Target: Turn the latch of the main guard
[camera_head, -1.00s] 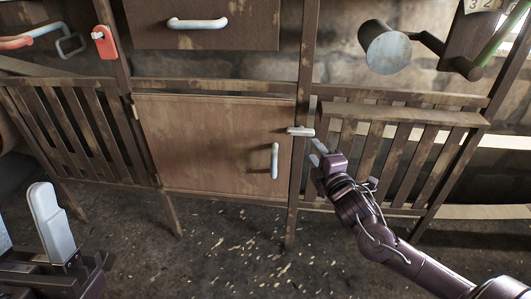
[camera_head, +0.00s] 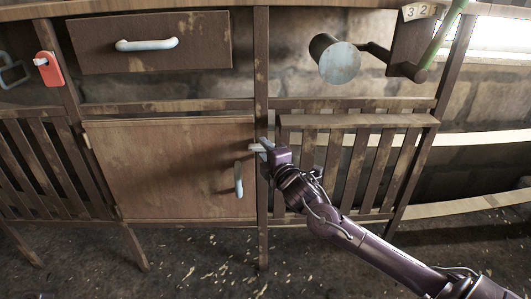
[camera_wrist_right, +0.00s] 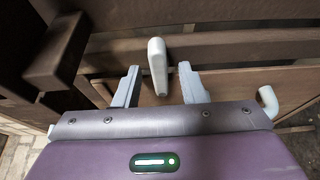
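The main guard looks to be the wooden panel (camera_head: 165,165) with a pale vertical handle (camera_head: 239,179) at its right side. Its pale grey latch (camera_wrist_right: 157,65) shows in the right wrist view, a bar between the two fingers with a gap on each side. In the head view my gripper mostly covers it, at the post on the panel's right edge. My right gripper (camera_head: 262,148) is at the latch. In the wrist view the right gripper (camera_wrist_right: 158,87) is open, its fingers on either side of the bar. My left gripper is out of view.
A drawer (camera_head: 155,44) with a pale handle is above the panel. A red tag-like piece (camera_head: 48,70) hangs at the left. A grey cylinder (camera_head: 339,63) on a crank and a numbered plate (camera_head: 419,11) are at upper right. Slatted panels (camera_head: 350,165) flank the guard.

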